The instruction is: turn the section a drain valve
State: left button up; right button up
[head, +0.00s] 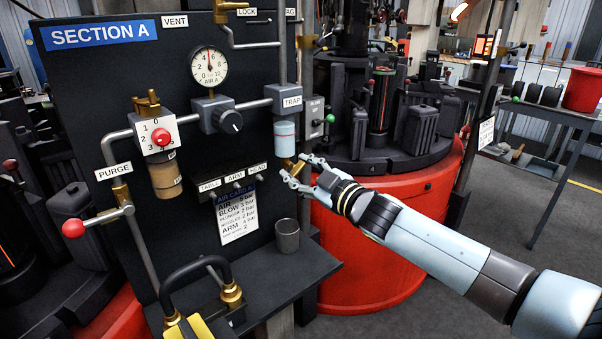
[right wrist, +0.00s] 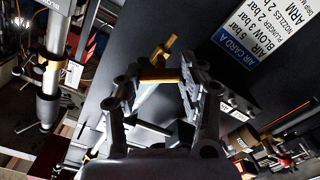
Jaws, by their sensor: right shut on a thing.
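The section A panel (head: 90,90) is a dark upright board with a blue sign. The trap (head: 284,137) hangs at its right edge, a clear bowl with bluish liquid. The brass drain valve (head: 297,167) is at the bottom of the bowl, partly hidden by my fingers. My right gripper (head: 296,169) reaches in from the right and is shut on the valve. In the right wrist view, the brass valve (right wrist: 158,73) lies between the fingertips of my right gripper (right wrist: 160,78). My left gripper is not in view.
A grey metal cup (head: 287,236) stands on the shelf (head: 262,282) below the trap. A red-knobbed purge lever (head: 74,228) and a regulator dial (head: 230,121) are further left. A large red drum base (head: 385,245) stands behind my right arm.

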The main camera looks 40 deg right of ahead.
jog(key=n+b, duration=0.1)
jog(key=n, duration=0.3)
jog(key=shift+n, duration=0.7)
jog(key=o, duration=1.2)
jog(key=shift+c, duration=0.2)
jog(key=s, duration=1.2)
jog(key=shift+d, duration=0.45)
